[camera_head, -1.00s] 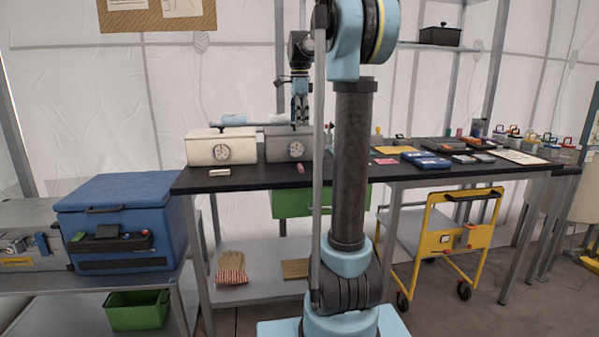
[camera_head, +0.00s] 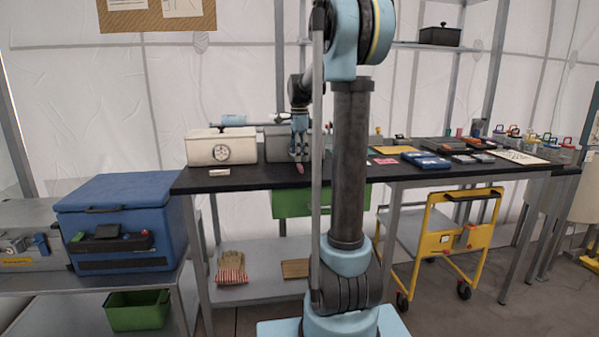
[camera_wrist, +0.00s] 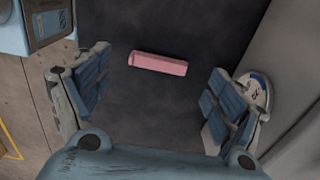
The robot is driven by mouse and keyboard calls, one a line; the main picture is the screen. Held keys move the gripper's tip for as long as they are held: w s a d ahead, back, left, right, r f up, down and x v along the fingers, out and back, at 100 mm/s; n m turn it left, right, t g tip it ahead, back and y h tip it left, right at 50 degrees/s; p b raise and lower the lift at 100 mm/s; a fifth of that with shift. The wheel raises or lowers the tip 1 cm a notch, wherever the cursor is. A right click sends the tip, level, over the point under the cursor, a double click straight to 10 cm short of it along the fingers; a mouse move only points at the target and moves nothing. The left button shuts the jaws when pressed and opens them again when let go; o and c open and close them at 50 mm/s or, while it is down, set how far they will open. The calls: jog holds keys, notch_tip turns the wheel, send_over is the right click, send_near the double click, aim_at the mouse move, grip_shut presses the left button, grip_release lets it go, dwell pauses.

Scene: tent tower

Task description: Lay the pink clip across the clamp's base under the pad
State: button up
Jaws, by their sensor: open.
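The pink clip (camera_wrist: 158,64) is a small pink bar lying flat on the dark tabletop in the wrist view. In the head view the clip (camera_head: 300,169) shows near the table's front edge. My gripper (camera_wrist: 156,100) is open and empty, with its fingers spread to either side of the clip's line and the clip a little ahead of them. In the head view my gripper (camera_head: 299,157) hangs just above the clip, pointing down. I cannot make out the clamp or its pad for certain; a small blue-handled device (camera_head: 40,243) is on the grey case at far left.
A grey dial box (camera_head: 277,148) stands close behind my gripper, and a white dial box (camera_head: 222,148) is left of it. A small pale bar (camera_head: 219,172) lies before the white box.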

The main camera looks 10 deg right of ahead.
aim_at(299, 166)
notch_tip(299, 166, down, 4)
jog(key=shift+f, duration=0.1)
jog(key=c, duration=0.9)
